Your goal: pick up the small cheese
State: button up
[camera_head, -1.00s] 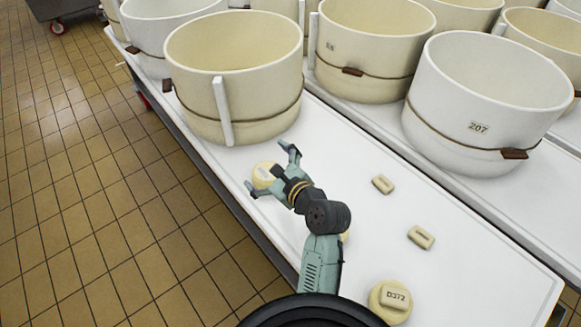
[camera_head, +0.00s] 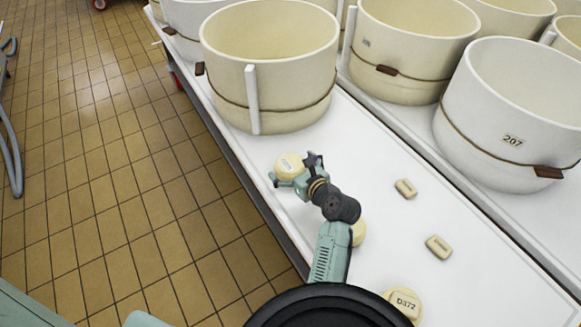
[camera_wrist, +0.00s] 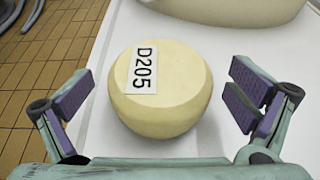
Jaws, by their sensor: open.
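A small round pale-yellow cheese (camera_head: 289,165) with a white label sits near the left edge of the white table. In the wrist view this cheese (camera_wrist: 165,95) shows its label D205. My gripper (camera_head: 291,170) is open at this cheese, with one finger on each side. In the wrist view, gaps show between the cheese and both purple-padded fingers of my gripper (camera_wrist: 163,98). Another round cheese (camera_head: 404,303), marked D372, is at the near end, partly behind my own body. A further round cheese (camera_head: 359,232) is partly hidden by my arm.
Two small pale oblong blocks (camera_head: 405,188) (camera_head: 439,246) lie on the white table (camera_head: 375,150) to the right. A large cream vat (camera_head: 270,75) stands just beyond the gripper, and a white vat marked 207 (camera_head: 500,150) stands at right. Tiled floor lies left.

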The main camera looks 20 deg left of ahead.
jog(key=shift+w+a+f, duration=0.2)
jog(key=shift+w+a, duration=0.15)
jog(key=shift+a, duration=0.05)
jog(key=c, duration=1.6)
